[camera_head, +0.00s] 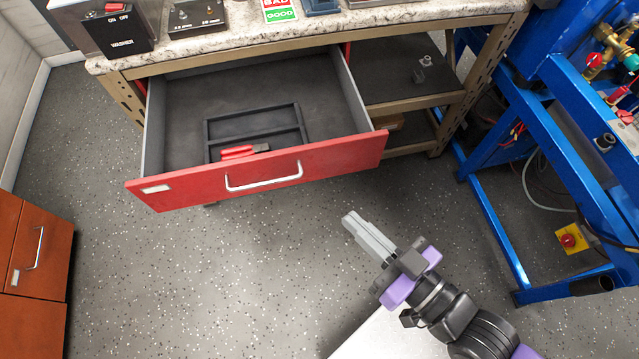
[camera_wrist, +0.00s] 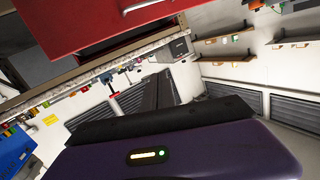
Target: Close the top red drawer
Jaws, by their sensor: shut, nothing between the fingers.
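The top red drawer (camera_head: 330,158) is pulled far out from under the workbench in the head view. Its front faces me and carries a silver bar handle (camera_head: 262,182). Inside lies a black divided tray (camera_head: 252,112) with a red-handled tool (camera_head: 238,152) at its front. My gripper (camera_head: 352,220) is shut and empty, in front of and below the right part of the drawer front, apart from it in the picture. In the wrist view the red drawer front (camera_wrist: 90,20) fills the upper left, with part of its handle (camera_wrist: 140,5) at the top edge.
The workbench (camera_head: 400,20) has a speckled top with a washer switch box (camera_head: 120,32). Open shelves (camera_head: 415,90) are right of the drawer. A blue frame (camera_head: 540,130) stands at the right, an orange cabinet (camera_head: 30,250) at the left. The floor before the drawer is clear.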

